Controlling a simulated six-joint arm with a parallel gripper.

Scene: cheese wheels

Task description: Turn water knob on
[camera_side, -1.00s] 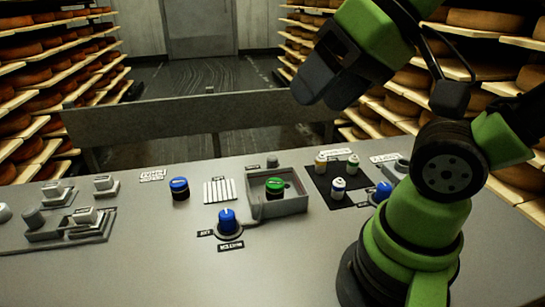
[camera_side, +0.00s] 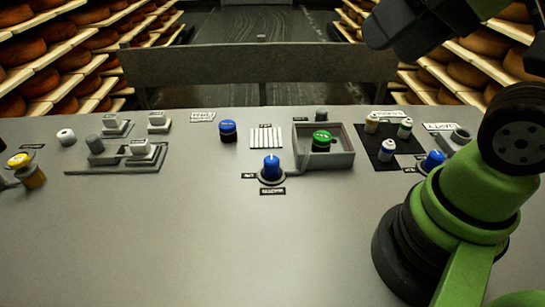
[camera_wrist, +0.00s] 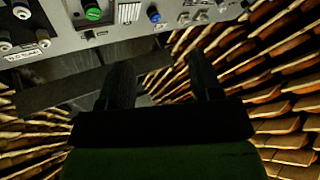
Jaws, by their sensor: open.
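Two blue knobs with a pointer ridge sit on the grey panel (camera_side: 190,230) in the side view. One knob (camera_side: 271,167) is at the middle front, with small dark labels beside and below it. The other blue knob (camera_side: 434,160) is at the right, near my arm's base. The label print is too small to tell which is the water knob. My gripper (camera_side: 395,38) is at the top right, raised well above the panel and partly cut off. In the wrist view my gripper (camera_wrist: 162,76) has its two fingers apart with nothing between them.
A blue-capped round piece (camera_side: 228,131), a white striped plate (camera_side: 266,138) and a green button (camera_side: 321,141) in a grey box stand along the panel. Small capped bottles (camera_side: 387,150) stand on a black mat. Cheese shelves flank both sides. The panel's front is clear.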

